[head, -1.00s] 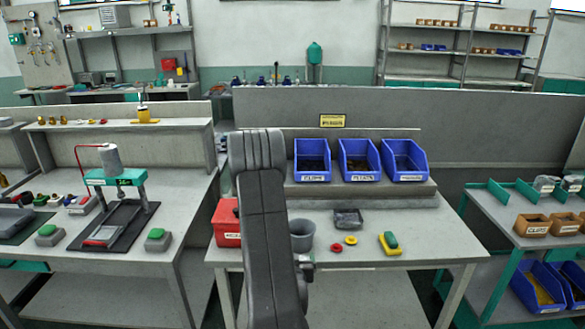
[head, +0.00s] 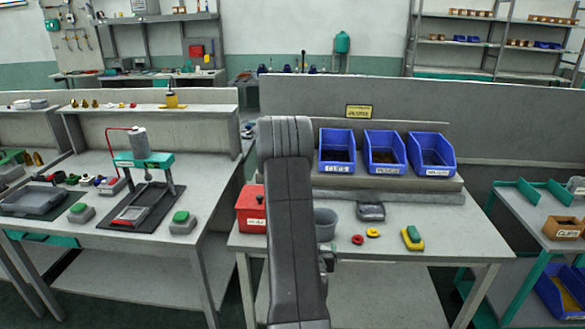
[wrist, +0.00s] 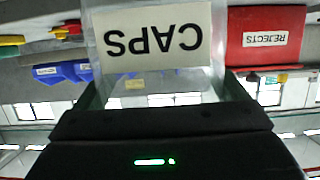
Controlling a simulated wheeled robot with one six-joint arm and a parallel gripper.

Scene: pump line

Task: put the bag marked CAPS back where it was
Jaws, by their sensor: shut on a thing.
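The bag marked CAPS (wrist: 152,40) is a clear bag with a white label, seen upside down in the wrist view. My gripper (wrist: 163,88) is shut on it, one finger on each side. In the head view my own arm stands in front, and I cannot see the gripper or the bag there. No spot marked for CAPS is readable in these views.
A press (head: 143,162) is left; a cart with a CLIPS box (head: 564,229) is right.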

